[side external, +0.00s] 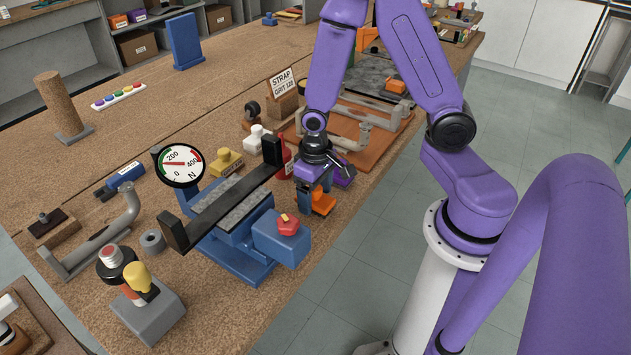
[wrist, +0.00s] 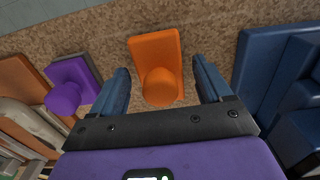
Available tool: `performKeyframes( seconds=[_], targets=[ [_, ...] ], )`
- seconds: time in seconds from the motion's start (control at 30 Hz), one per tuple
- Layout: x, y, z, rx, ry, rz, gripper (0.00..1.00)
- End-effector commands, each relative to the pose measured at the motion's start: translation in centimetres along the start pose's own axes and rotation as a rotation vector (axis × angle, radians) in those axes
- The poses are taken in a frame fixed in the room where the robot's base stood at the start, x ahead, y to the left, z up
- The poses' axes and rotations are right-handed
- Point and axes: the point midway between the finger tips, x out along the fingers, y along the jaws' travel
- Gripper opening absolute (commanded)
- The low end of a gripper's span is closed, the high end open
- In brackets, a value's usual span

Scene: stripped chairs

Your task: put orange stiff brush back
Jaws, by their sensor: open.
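An orange brush-like block with a rounded knob (wrist: 158,72) lies on the brown bench top, between and just ahead of my gripper's fingers in the wrist view. It also shows in the side view (side external: 322,203), partly hidden by my gripper. My gripper (side external: 313,198) is open and low over the bench edge, right of the blue clamp stand. In the wrist view its two blue fingers (wrist: 162,90) stand apart on either side of the orange knob, with visible gaps. Bristles are not visible, and I cannot tell the fingers' exact height.
A purple knobbed block (wrist: 68,90) lies close left of the fingers in the wrist view. The blue stand with a dial gauge (side external: 182,165) is close by. A brown tray (side external: 372,158) with grey pipe lies beyond. A red bottle (side external: 284,160) stands behind my gripper.

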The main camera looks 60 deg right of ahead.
Motion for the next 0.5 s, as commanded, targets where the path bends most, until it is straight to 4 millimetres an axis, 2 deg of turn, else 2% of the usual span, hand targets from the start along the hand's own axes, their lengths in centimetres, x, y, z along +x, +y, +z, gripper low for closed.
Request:
performKeyframes(
  seconds=[0.17, 0.5],
  targets=[
    [-1.3, -0.1, -0.1, 0.000, 0.004, -0.002, 0.78],
    [-5.7, -0.1, -0.1, 0.000, 0.006, -0.002, 0.78]
  ],
)
